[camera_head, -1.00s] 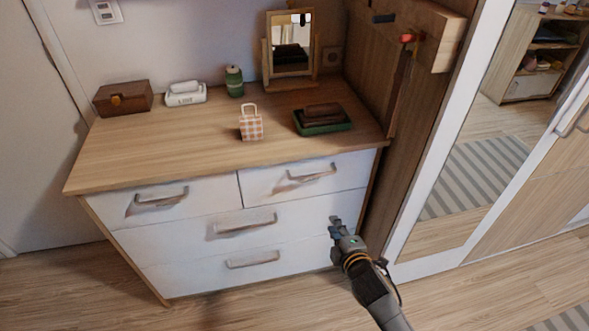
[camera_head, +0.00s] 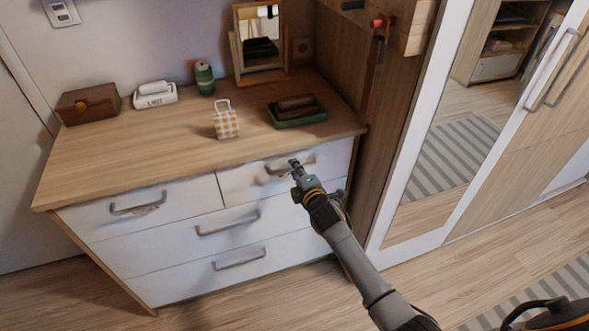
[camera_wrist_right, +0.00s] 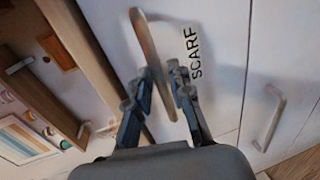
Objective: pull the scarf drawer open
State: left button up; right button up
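The scarf drawer (camera_head: 240,182) is the top right drawer of the white-fronted dresser, and its front looks flush with the dresser. Its bar handle (camera_head: 309,159) is partly hidden by my right gripper (camera_head: 294,164). In the right wrist view, the word SCARF (camera_wrist_right: 193,52) is printed on the drawer front beside the handle (camera_wrist_right: 146,40). There my right gripper (camera_wrist_right: 164,82) has its two fingers apart, one on each side of the handle bar, with some gap visible. I cannot tell whether either finger touches it. My left gripper is not in view.
On the dresser top (camera_head: 130,150) stand a brown box (camera_head: 88,104), a white box (camera_head: 155,96), a green jar (camera_head: 204,78), a checked bag (camera_head: 226,122), a green tray (camera_head: 300,122) and a mirror (camera_head: 260,45). A wooden panel (camera_head: 395,130) stands close at the right.

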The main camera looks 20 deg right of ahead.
jog(key=shift+w+f, duration=0.1)
jog(key=shift+w, duration=0.4)
grip_shut()
